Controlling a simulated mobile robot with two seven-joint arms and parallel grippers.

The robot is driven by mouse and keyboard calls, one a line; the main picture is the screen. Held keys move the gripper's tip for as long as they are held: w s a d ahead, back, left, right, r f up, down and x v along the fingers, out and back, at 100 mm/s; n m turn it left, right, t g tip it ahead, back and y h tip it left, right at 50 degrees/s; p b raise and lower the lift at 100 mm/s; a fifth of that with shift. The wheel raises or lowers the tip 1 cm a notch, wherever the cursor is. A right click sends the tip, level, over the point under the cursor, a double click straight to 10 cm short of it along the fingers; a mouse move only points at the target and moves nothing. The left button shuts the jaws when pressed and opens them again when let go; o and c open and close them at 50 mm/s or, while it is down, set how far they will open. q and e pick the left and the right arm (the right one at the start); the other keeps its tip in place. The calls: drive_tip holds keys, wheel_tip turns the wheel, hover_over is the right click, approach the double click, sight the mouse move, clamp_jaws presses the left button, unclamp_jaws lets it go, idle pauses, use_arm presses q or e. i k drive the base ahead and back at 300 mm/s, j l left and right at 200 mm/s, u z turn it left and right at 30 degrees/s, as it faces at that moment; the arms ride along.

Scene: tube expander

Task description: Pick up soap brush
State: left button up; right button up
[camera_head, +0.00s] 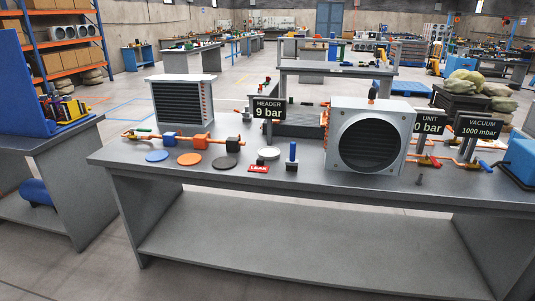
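A small upright tool with a blue handle (293,152) stands on the grey workbench (330,187), left of the large fan unit. It may be the soap brush, but its bristles cannot be made out. A shallow white round dish (268,153) sits just left of it. A red tag reading LEAK (257,169) lies in front of the dish. Neither of my grippers is in view.
The fan unit (395,123) stands right of the blue-handled tool, and the HEADER 9 bar sign (268,108) behind the dish. Blue, orange and dark discs (190,159) lie left. Copper piping with valves (165,136) runs behind them. The bench's front strip is mostly clear.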

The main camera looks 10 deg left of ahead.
sight(291, 163)
drive_tip(key=i+j+z, duration=0.5)
drive_tip(key=i, duration=0.25)
drive_tip(key=j, duration=0.15)
